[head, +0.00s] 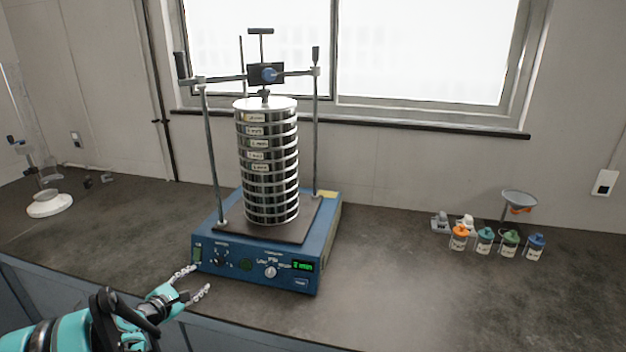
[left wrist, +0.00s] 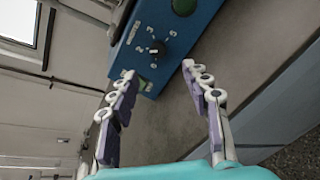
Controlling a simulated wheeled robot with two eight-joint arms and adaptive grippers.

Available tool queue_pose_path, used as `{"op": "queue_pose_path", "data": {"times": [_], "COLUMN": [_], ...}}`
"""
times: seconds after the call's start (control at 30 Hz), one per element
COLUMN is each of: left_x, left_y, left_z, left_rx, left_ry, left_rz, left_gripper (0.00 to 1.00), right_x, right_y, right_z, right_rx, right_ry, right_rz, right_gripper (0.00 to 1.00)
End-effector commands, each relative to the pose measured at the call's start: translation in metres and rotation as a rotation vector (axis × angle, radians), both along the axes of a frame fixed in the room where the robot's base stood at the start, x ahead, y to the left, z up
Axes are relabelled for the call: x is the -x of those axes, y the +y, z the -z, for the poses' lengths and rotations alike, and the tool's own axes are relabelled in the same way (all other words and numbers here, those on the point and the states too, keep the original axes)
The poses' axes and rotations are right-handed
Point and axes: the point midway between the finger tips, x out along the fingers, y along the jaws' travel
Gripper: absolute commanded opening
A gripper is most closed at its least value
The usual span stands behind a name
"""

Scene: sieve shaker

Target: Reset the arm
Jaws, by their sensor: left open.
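My left gripper (head: 194,284) comes in from the lower left in the head view. It is open and empty, its fingertips close to the left end of the front panel of the blue sieve shaker (head: 330,232). In the left wrist view the two spread fingers (left wrist: 160,85) have nothing between them, and the shaker's blue panel (left wrist: 160,30) with a black dial (left wrist: 157,47) lies just beyond them. I cannot tell whether a fingertip touches the panel. A tall sieve stack (head: 267,165) stands upright on the shaker under the clamp bar. My right gripper is not in view.
Several capped bottles (head: 485,241) and a funnel stand (head: 519,198) are at the right of the dark counter (head: 400,290). A white-based stand (head: 49,204) is at the far left. The counter between shaker and bottles is clear. The counter's front edge runs below my left gripper.

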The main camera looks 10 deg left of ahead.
Motion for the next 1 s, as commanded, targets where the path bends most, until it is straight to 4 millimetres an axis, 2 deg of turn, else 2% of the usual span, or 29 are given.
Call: {"op": "queue_pose_path", "data": {"times": [0.07, 0.17, 0.27, 0.3, 0.4, 0.5, 0.6, 0.7, 0.8, 0.9, 1.0], "left_x": [0.001, 0.006, 0.023, 0.033, 0.061, 0.097, 0.136, 0.177, 0.214, 0.241, 0.258], "left_y": [-0.019, -0.058, -0.111, -0.131, -0.176, -0.215, -0.245, -0.266, -0.277, -0.282, -0.282], "left_z": [-0.006, -0.019, -0.032, -0.036, -0.043, -0.046, -0.045, -0.041, -0.035, -0.029, -0.024], "left_rx": [-0.053, -0.193, -0.396, -0.483, -0.701, -0.919, -1.137, -1.354, -1.551, -1.711, -1.818], "left_ry": [0.02, 0.067, 0.123, 0.144, 0.186, 0.216, 0.236, 0.244, 0.245, 0.241, 0.237], "left_rz": [0.038, 0.129, 0.267, 0.326, 0.477, 0.633, 0.791, 0.949, 1.091, 1.203, 1.278], "left_gripper": [0.48, 0.48, 0.48, 0.48, 0.48, 0.48, 0.48, 0.48, 0.48, 0.48, 0.48], "right_x": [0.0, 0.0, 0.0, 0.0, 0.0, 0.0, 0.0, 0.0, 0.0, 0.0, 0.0], "right_y": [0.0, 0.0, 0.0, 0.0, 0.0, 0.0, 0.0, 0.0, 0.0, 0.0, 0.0], "right_z": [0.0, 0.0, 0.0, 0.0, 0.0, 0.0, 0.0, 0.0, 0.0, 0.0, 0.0], "right_rx": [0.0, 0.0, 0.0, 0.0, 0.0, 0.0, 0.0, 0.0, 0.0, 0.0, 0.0], "right_ry": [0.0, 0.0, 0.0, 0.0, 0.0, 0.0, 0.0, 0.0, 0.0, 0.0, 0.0], "right_rz": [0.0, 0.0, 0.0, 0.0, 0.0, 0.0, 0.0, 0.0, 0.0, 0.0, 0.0], "right_gripper": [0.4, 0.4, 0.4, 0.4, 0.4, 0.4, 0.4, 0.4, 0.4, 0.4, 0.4]}}
